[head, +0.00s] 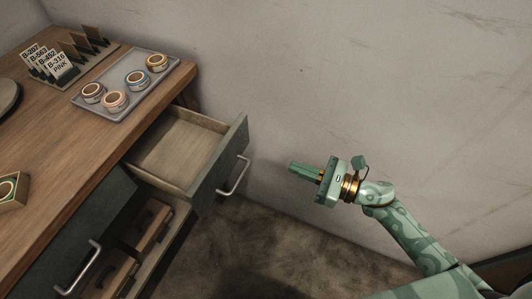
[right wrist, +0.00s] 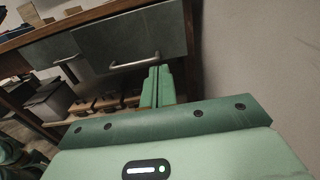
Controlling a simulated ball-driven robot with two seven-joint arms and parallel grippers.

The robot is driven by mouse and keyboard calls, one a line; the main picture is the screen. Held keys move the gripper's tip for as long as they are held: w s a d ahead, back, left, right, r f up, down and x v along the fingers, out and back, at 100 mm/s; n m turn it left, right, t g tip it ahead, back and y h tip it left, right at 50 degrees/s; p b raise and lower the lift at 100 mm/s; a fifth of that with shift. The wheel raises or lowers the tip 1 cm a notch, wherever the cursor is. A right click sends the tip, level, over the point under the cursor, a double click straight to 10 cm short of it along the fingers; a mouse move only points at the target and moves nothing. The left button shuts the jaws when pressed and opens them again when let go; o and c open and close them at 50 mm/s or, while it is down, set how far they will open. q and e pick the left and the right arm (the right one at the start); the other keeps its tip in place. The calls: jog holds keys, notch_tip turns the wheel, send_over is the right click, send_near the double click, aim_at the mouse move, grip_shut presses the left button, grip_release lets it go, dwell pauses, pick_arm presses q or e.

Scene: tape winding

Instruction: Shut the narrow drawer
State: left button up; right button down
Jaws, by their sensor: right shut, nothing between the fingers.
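An open, empty drawer (head: 176,150) sticks out from the right end of the wooden desk in the head view. It has a dark grey-green front with a silver bar handle (head: 234,177). Its front (right wrist: 130,42) also shows in the right wrist view, ahead of my fingers. My right gripper (head: 292,169) is shut and empty, to the right of the drawer front and apart from it, its fingers pointing left toward it. The right gripper's fingers (right wrist: 157,86) also show in the right wrist view, below the handle in the picture. My left gripper is out of view.
A second drawer front (head: 82,232) with a bar handle is at lower left. A shelf with wooden boxes (head: 150,232) lies below. On the desktop are a grey tray (head: 133,106) with several tape rolls and a card rack (head: 75,62). A wall (head: 350,80) stands behind.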

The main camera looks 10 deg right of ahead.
aim_at(188, 132)
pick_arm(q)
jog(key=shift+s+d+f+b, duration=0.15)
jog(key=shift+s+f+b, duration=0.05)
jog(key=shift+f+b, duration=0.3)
pick_arm(e)
jog(key=x, duration=1.3)
jog(key=shift+w+a, duration=0.2)
jog(key=shift+a, duration=0.05)
jog(key=shift+w+a+f, duration=0.1)
